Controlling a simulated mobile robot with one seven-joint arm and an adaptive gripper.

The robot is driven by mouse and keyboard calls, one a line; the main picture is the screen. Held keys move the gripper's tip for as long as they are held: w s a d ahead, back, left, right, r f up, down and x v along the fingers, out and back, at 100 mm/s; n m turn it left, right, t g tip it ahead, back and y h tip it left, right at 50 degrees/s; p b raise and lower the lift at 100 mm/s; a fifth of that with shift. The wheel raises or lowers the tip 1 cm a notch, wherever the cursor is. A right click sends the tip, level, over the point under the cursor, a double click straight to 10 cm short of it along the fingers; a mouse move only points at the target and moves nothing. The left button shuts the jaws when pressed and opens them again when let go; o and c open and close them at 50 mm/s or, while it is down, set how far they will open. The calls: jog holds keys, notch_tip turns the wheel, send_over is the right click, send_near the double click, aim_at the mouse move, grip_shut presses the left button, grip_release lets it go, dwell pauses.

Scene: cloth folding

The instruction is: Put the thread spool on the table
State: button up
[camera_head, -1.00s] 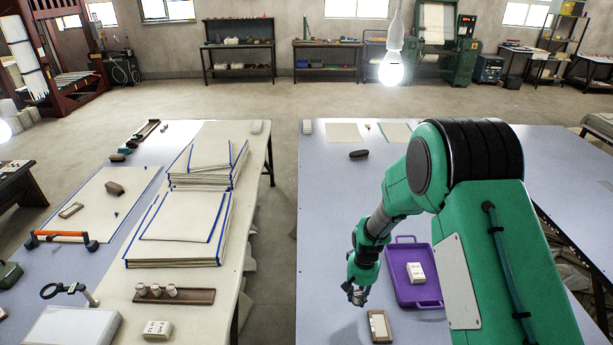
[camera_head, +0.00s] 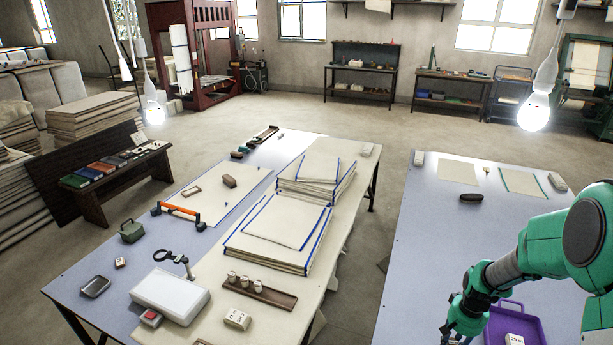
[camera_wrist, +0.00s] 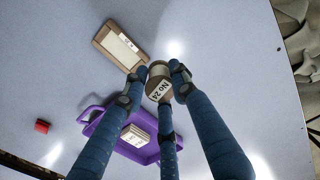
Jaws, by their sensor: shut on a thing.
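A thread spool (camera_wrist: 159,84) with a "No 24" label is between the three fingers of my gripper (camera_wrist: 160,74) in the wrist view. The fingers are shut on it. The spool appears held above the pale blue-grey right-hand table (camera_head: 425,240), though its height is unclear. In the head view my gripper (camera_head: 452,335) is at the bottom edge, partly cut off, and the spool cannot be made out there. A brown rack with small white spools (camera_head: 244,281) stands on the left table (camera_head: 230,325).
Below my gripper are a purple tray (camera_wrist: 95,100) holding a labelled white block (camera_wrist: 134,135), and a wooden frame with a label (camera_wrist: 120,46). A small red block (camera_wrist: 41,126) lies apart. Stacked cloths (camera_head: 280,235) cover part of the left table.

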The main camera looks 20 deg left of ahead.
jog(key=a+f+m+p, duration=0.3)
jog(key=a+p, duration=0.1)
jog(key=a, duration=2.3)
jog(key=s+a+f+m+p, duration=0.1)
jog(key=s+a, duration=0.2)
jog(key=a, duration=0.4)
jog(key=s+a+f+m, duration=0.1)
jog(key=s+a, duration=0.3)
jog(key=a, duration=0.4)
jog(key=s+a+f+m+p, duration=0.1)
jog(key=s+a+f, duration=0.1)
jog(key=s+a, duration=0.2)
jog(key=shift+a+f+m+p, duration=0.15)
jog(key=shift+a+m+p, duration=0.25)
jog(key=shift+a, duration=1.35)
jog(key=shift+w, duration=0.1)
send_over(280, 314)
jog(key=shift+f, duration=0.75)
jog(key=shift+f, duration=1.75)
